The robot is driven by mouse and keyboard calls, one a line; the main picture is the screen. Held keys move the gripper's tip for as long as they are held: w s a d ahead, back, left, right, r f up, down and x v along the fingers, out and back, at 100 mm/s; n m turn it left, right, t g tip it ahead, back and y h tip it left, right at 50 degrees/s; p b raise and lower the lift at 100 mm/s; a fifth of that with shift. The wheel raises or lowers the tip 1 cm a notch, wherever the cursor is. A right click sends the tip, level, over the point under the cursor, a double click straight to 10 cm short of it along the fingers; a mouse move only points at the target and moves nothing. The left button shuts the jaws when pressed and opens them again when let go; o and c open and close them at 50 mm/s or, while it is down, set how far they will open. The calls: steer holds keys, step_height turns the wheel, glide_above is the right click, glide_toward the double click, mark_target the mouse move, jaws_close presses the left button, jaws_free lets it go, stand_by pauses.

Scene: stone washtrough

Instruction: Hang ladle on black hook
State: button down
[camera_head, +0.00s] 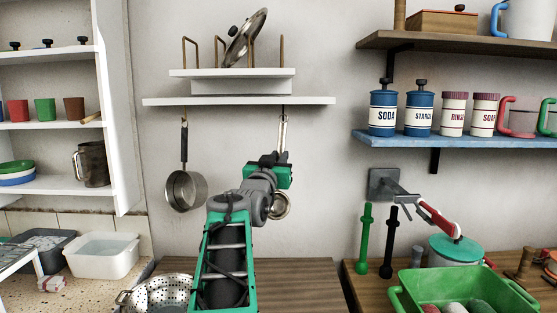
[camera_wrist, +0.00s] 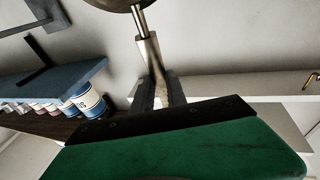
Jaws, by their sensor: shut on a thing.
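The steel ladle hangs upright below the white shelf in the head view, its pale handle (camera_head: 283,132) above my gripper and its round bowl (camera_head: 281,207) below it, partly behind my arm. The wrist view shows the handle (camera_wrist: 149,57) and part of the bowl (camera_wrist: 118,3). My gripper (camera_head: 282,160) is shut on the handle; its dark fingers (camera_wrist: 161,90) flank it in the wrist view. A small hook (camera_head: 283,116) shows under the shelf at the handle's top; I cannot tell its colour or whether the ladle bears on it. I cannot make out a black hook.
A saucepan (camera_head: 185,187) hangs left of the ladle from the white shelf (camera_head: 230,101). A blue shelf (camera_head: 450,141) with canisters is at right. A colander (camera_head: 158,293) and a green basin (camera_head: 462,297) stand below. Bare wall lies between ladle and blue shelf.

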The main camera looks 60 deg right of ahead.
steer(key=shift+w+d+p, duration=0.3)
steer(key=shift+w+d, duration=0.15)
steer(key=shift+d, duration=0.45)
steer(key=shift+w+d+p, duration=0.35)
steer(key=shift+w+d, duration=0.05)
steer(key=shift+d, duration=0.5)
steer(key=shift+w+d+p, duration=0.3)
steer(key=shift+w+d, duration=0.15)
steer(key=shift+d, duration=0.45)
steer(key=shift+w+d+f, duration=0.1)
steer(key=shift+w+d, duration=0.05)
steer(key=shift+d, duration=0.1)
steer(key=shift+w+d+f+b, duration=0.2)
steer(key=shift+d+f+b, duration=0.15)
steer(key=shift+f+b, duration=0.4)
steer(key=shift+r, duration=0.1)
